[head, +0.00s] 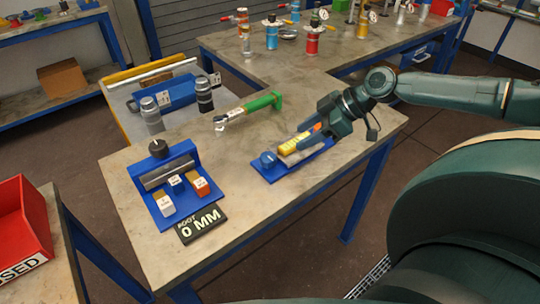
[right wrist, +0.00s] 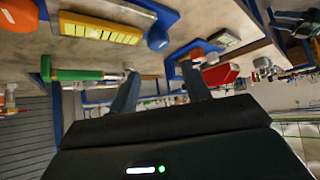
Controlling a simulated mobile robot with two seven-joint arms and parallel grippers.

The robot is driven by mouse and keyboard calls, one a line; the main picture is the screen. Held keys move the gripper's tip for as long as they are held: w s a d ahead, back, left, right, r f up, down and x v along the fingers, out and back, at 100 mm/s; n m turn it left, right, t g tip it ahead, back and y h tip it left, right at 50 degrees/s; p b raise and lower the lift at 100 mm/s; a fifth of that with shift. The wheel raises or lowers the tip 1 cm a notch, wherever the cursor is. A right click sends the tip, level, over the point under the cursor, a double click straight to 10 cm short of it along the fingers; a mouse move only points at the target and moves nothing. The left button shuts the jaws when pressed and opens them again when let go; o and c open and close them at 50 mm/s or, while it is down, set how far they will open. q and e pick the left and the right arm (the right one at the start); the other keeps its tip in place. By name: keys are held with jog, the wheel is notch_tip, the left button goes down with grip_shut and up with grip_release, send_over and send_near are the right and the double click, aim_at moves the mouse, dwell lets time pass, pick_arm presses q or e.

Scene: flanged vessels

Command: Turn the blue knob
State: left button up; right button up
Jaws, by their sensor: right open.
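The blue knob (head: 267,160) sits at the left end of a blue base plate (head: 264,176) on the workbench. It also shows in the right wrist view (right wrist: 158,40), beyond the fingertips and not between them. A yellow block (head: 293,144) lies beside the knob on the same plate, with an orange part (head: 317,127) at its right end. My right gripper (head: 322,122) is open and empty over the right end of this fixture, apart from the knob. Its two fingers show in the right wrist view (right wrist: 160,82). My left gripper is not in view.
A green-handled tool (head: 262,102) lies behind the fixture. A blue fixture with a black knob (head: 158,147) stands to the left, by a "0 MM" sign (head: 201,224). The bench top (head: 260,210) is clear in front.

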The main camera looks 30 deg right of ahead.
aim_at(269, 156)
jog(key=x, duration=0.4)
jog(key=shift+w+r, duration=0.1)
jog(key=x, duration=0.6)
jog(key=shift+w+a+f+p, duration=0.1)
jog(key=shift+f+p, duration=0.2)
jog(key=shift+p, duration=0.1)
jog(key=shift+w+a+f, duration=0.15)
jog(key=shift+a+f, duration=0.05)
jog(key=shift+f, duration=0.1)
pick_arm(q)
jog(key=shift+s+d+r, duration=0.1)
pick_arm(e)
jog(key=c, duration=0.7)
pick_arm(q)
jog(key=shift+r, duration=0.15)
